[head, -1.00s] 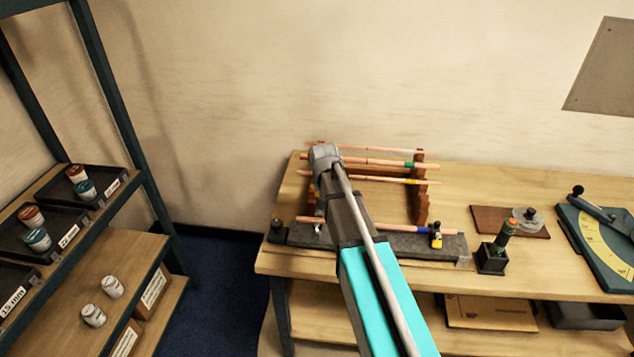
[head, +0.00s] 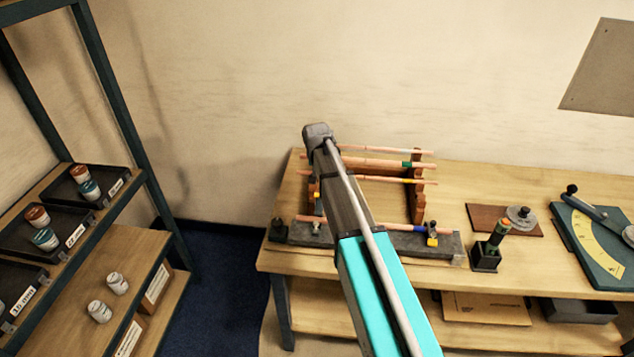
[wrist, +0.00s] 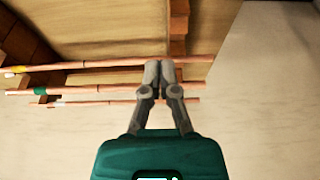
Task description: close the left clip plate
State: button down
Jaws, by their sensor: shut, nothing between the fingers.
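A dark grey fixture bar (head: 395,242) lies along the front of the bench, with a copper pipe (head: 392,226) marked in blue held above it. A small silver-grey clip (head: 317,229) stands at the bar's left part, beside my arm; it is too small to tell how its plate stands. A clip with a yellow part (head: 432,236) is at the right. My gripper (wrist: 160,68) is shut and empty in the wrist view, its tips overlapping a copper pipe in the picture. Touching or apart, I cannot tell. The head view does not show the fingers.
Several copper pipes (head: 390,163) with coloured bands rest across a wooden rack (head: 418,200) behind the bar. A black holder (head: 485,258), a brown board (head: 483,219) and a green bending tool (head: 597,240) are to the right. A shelf (head: 160,242) stands at the left.

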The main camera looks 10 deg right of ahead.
aim_at(319, 201)
jog(key=f+b, duration=0.9)
jog(key=shift+s, duration=0.25)
jog(key=shift+s+a+f, duration=0.1)
jog(key=shift+s+a, duration=0.05)
jog(key=shift+s, duration=0.1)
dwell(0.5)
jog(key=shift+a, duration=0.15)
dwell(0.4)
